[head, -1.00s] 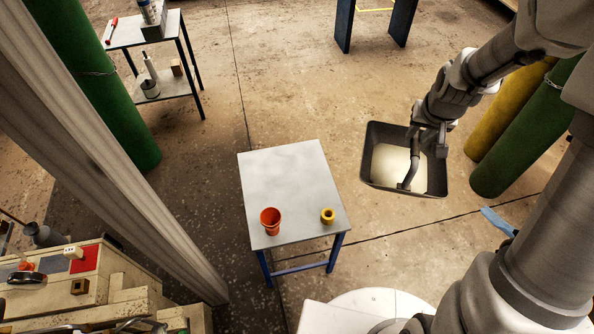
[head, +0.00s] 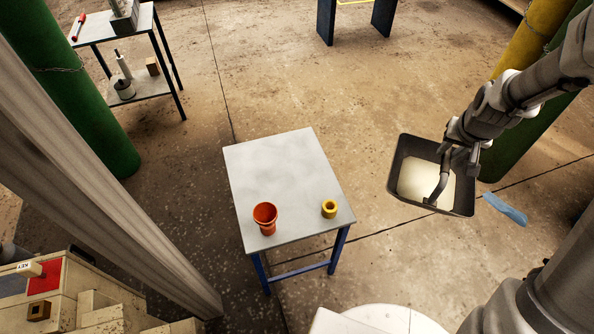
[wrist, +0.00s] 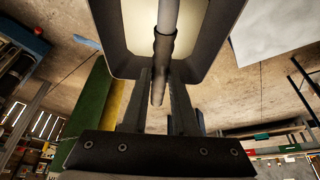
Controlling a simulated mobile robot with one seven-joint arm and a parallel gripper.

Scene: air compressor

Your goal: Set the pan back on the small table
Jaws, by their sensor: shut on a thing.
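The pan (head: 405,188) is a dark square tray-like pan with a pale inside and a bar handle across it. My gripper (head: 446,155) is shut on the pan's handle and holds it in the air, to the right of the small table. In the wrist view the handle (wrist: 164,55) runs between the two fingers (wrist: 165,100), with the pan's dark rim (wrist: 215,40) beyond. The small table (head: 280,165) has a grey top and blue legs. Its back and middle are bare.
An orange cup (head: 265,217) and a yellow ring-like piece (head: 329,208) stand on the small table's front part. A blue cloth-like thing (head: 506,209) lies on the floor at right. A shelf table (head: 95,32) stands at back left. Green and yellow cylinders (head: 525,45) stand at right.

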